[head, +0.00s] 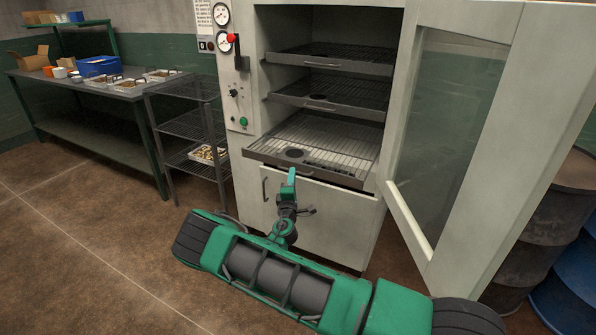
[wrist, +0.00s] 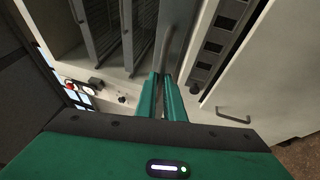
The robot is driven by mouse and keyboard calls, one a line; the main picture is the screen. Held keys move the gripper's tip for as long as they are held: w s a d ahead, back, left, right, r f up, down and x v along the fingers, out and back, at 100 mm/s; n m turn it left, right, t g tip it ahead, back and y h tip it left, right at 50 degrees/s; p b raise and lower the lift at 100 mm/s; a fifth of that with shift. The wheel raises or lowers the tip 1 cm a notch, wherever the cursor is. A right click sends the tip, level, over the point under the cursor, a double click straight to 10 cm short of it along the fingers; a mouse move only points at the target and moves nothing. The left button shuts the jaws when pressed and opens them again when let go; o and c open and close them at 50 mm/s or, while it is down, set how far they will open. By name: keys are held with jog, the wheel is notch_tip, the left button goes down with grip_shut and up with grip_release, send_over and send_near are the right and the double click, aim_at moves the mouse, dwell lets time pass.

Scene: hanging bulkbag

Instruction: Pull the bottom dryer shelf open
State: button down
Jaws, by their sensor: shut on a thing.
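The dryer (head: 240,130) stands open, with wire shelves one above another inside. The bottom dryer shelf (head: 340,138) sticks out a little past the front opening, and a dark round patch shows on it. My gripper (head: 291,174) is at the middle of that shelf's front edge. In the wrist view, my gripper's two green fingers (wrist: 164,82) are shut on the bottom shelf's grey handle bar (wrist: 166,42). The fingers hide the gripped part of the bar.
The upper shelf (head: 330,58) and middle shelf (head: 335,93) sit inside the dryer. The dryer door (head: 490,150) hangs open at the right. A lower cabinet handle (wrist: 233,116) is nearby. A wire rack (head: 190,125) stands left; barrels (head: 555,210) stand right.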

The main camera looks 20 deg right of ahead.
jog(key=shift+s+a+f, duration=0.15)
jog(key=shift+s+a, duration=0.45)
jog(key=shift+s+a+f, duration=0.15)
jog(key=shift+s+a, duration=0.4)
jog(key=c, duration=1.9)
grip_release()
jog(key=shift+o, duration=0.2)
jog(key=shift+r, duration=0.1)
jog(key=v, duration=1)
jog(key=shift+s+a, duration=0.2)
jog(key=shift+s, duration=0.05)
jog(key=shift+w, duration=0.1)
